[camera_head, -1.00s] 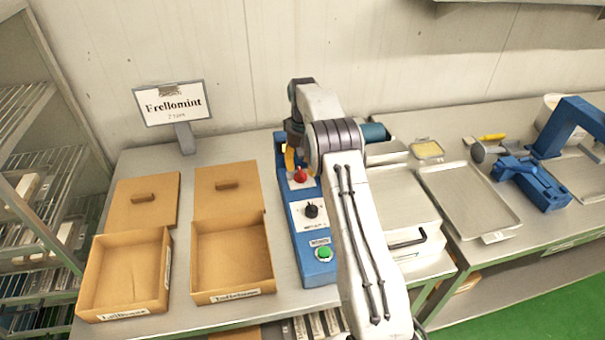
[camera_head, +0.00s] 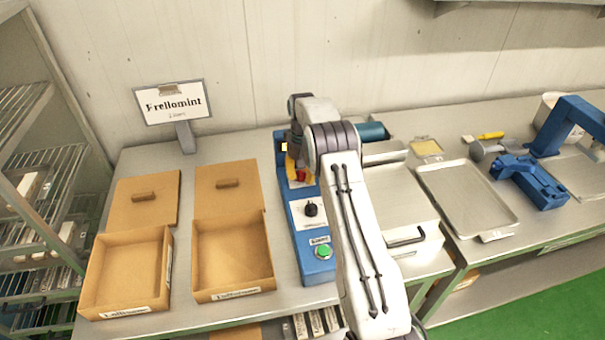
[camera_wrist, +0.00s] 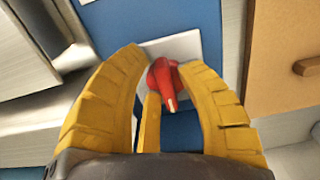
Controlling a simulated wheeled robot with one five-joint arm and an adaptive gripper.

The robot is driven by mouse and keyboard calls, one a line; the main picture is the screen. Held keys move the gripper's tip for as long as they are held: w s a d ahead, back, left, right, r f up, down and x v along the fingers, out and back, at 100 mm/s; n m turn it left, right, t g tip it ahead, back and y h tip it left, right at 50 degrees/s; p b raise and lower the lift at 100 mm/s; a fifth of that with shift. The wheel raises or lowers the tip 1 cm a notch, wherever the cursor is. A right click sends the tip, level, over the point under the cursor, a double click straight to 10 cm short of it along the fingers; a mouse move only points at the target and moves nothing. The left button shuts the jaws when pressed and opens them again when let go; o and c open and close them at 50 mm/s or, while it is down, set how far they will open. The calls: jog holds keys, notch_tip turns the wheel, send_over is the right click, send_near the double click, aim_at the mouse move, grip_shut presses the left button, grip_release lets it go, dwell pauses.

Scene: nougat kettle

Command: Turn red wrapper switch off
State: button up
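The red wrapper switch (camera_head: 300,176) is a red knob on a white plate at the far part of the blue control box (camera_head: 308,235). In the head view a yellow finger partly covers it. In the wrist view the red knob (camera_wrist: 163,78) stands between the yellow fingers of my gripper (camera_wrist: 165,62), with its pale pointer mark towards the palm. The fingers straddle the knob closely, and a narrow gap shows on its left side. The right finger is very near it; contact there is unclear. My arm hides the right side of the box.
A black knob (camera_head: 311,209) and a green button (camera_head: 323,251) are nearer on the same box. Two open cardboard boxes (camera_head: 232,255) (camera_head: 125,275) stand left of it. A metal tray (camera_head: 465,195) and a blue device (camera_head: 530,182) are to the right.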

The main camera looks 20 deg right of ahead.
grip_shut()
jog(key=shift+n, duration=0.5)
jog(key=shift+w+d+n+b, duration=0.15)
jog(key=shift+n+b, duration=0.25)
jog(key=shift+n, duration=0.6)
jog(key=n, duration=0.3)
jog(key=shift+d+n, duration=0.1)
jog(key=shift+n, duration=0.2)
jog(key=n, duration=0.5)
jog(key=shift+w+d+n, duration=0.1)
jog(key=shift+w+n, duration=0.1)
jog(key=shift+n, duration=0.1)
jog(key=n, duration=0.5)
jog(key=shift+w+n, duration=0.25)
jog(key=shift+n, duration=0.05)
jog(key=shift+f+n, duration=0.1)
jog(key=shift+n, duration=0.2)
